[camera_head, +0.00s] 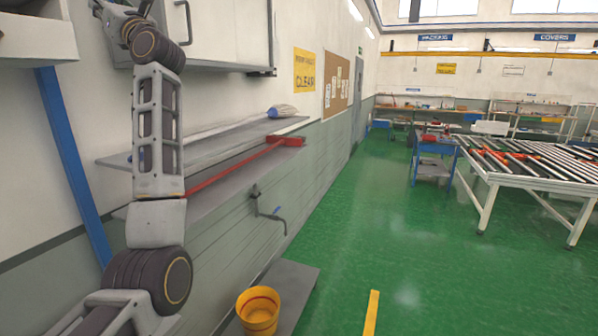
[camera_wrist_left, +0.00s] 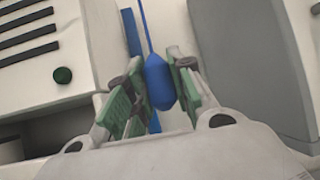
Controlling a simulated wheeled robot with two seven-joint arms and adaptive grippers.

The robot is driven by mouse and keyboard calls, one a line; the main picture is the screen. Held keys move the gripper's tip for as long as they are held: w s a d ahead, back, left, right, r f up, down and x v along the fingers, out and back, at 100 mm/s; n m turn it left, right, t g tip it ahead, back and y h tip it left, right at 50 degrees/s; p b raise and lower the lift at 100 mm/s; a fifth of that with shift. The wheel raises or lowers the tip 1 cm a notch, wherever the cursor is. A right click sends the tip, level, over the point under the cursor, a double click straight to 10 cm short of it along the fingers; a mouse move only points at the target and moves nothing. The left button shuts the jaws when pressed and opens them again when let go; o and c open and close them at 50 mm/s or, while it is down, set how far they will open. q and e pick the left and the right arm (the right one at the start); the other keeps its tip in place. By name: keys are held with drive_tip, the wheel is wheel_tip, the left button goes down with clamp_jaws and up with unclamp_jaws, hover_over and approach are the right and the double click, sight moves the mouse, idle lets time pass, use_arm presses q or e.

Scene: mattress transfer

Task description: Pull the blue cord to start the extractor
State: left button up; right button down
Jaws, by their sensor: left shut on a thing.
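In the left wrist view the blue cord (camera_wrist_left: 145,28) runs from the top edge down to a thick blue pull handle (camera_wrist_left: 158,84). My left gripper (camera_wrist_left: 157,76) has its green-padded fingers on both sides of the handle and is shut on it. My right gripper is in neither view. A pale housing with dark slots (camera_wrist_left: 28,44) and a round green button (camera_wrist_left: 63,75) stands left of the cord; I cannot tell whether it is the extractor.
A blue strip (camera_head: 72,165) runs down the wall at left. A yellow bucket (camera_head: 258,310) stands below. A blue cart (camera_head: 432,165) and roller table (camera_head: 530,160) stand right; green floor between is open.

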use_arm(q)
drive_tip(key=shift+f+b, duration=0.4)
drive_tip(key=shift+f, duration=0.2)
idle(0.3)
drive_tip(key=o, duration=0.8)
drive_tip(key=shift+d, duration=0.15)
drive_tip(key=shift+v, duration=5.85)
drive_tip(key=shift+f, duration=0.2)
